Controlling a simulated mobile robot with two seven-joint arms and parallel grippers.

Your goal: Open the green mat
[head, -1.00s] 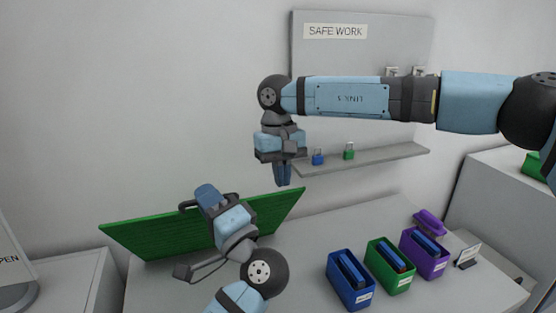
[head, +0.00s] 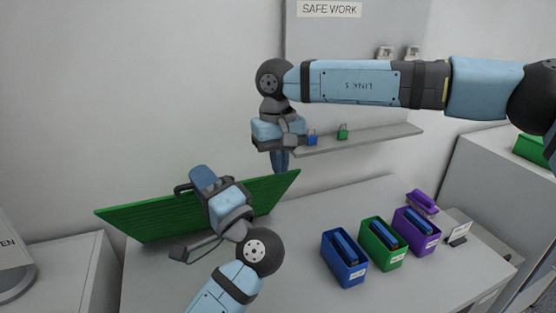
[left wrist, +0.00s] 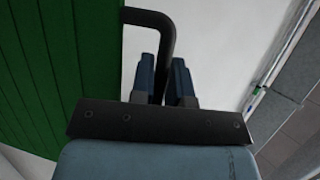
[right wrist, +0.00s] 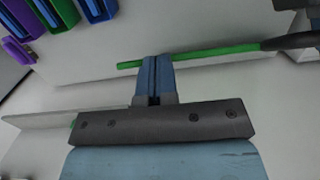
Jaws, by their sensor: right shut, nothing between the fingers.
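The green mat (head: 140,228) is a ribbed green panel, tilted up at the back left of the grey table. It fills the left of the left wrist view (left wrist: 50,80). A dark curved handle (left wrist: 160,20) beside it runs between my left fingers. My left gripper (head: 203,178) is in front of the mat with its fingers on this handle, partly hiding the mat's middle. My right gripper (head: 280,162) is shut and empty, near the mat's upper right edge. In the right wrist view the mat's thin edge (right wrist: 215,53) passes behind the closed fingertips (right wrist: 155,60).
A blue bin (head: 344,262), a green bin (head: 383,248) and a purple bin (head: 416,236) stand on the right of the table (head: 280,265). A wall shelf (head: 375,138) holds small blue and green padlocks behind my right arm. The table's middle is clear.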

